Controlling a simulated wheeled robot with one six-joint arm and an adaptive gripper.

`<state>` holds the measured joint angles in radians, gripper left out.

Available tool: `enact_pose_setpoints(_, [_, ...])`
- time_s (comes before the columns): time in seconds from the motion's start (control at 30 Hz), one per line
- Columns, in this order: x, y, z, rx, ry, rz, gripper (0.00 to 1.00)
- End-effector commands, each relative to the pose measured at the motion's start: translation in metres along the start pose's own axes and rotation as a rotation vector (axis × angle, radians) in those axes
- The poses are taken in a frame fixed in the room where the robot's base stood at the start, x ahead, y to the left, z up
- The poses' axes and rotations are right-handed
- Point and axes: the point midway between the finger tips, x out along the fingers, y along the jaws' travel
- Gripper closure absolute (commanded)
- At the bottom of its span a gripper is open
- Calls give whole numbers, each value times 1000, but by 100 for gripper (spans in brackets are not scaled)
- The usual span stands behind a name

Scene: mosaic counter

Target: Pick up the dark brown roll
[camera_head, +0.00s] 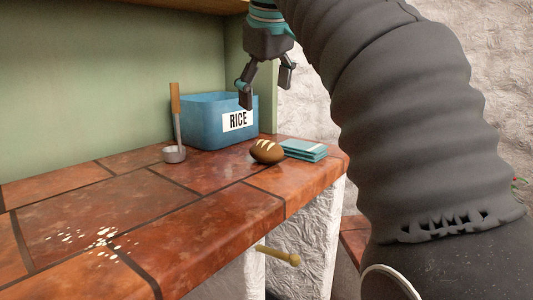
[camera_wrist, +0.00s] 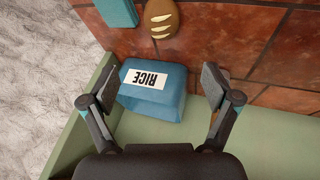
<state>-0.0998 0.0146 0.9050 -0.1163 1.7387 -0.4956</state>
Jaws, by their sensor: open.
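The dark brown roll (camera_head: 267,151) lies on the tiled counter near its right end, with pale cuts across its top. In the wrist view the roll (camera_wrist: 161,17) is at the top, partly cut off by the frame edge. My gripper (camera_head: 266,92) is open and empty, in the air above the roll and in front of the blue bin. In the wrist view its two fingers (camera_wrist: 158,88) stand wide apart, with the blue bin showing between them and the roll beyond the fingertips.
A blue bin labelled RICE (camera_head: 196,128) stands behind the roll against the green wall. Folded teal cloths (camera_head: 305,150) lie right beside the roll. A metal ladle (camera_head: 174,154) with a wooden handle stands left of the bin. White grains (camera_head: 98,238) are scattered at front left.

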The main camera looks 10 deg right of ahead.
Motion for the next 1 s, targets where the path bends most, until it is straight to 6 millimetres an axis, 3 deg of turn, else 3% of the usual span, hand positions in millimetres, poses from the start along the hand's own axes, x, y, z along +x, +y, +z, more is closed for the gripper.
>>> enact_pose_setpoints(0.4, [70, -1, 2, 1, -3, 1, 12])
enact_pose_setpoints(0.77, [92, -1, 2, 0, -3, 1, 12])
enact_pose_setpoints(1.0, [124, -5, 6, 1, -3, 2, 12])
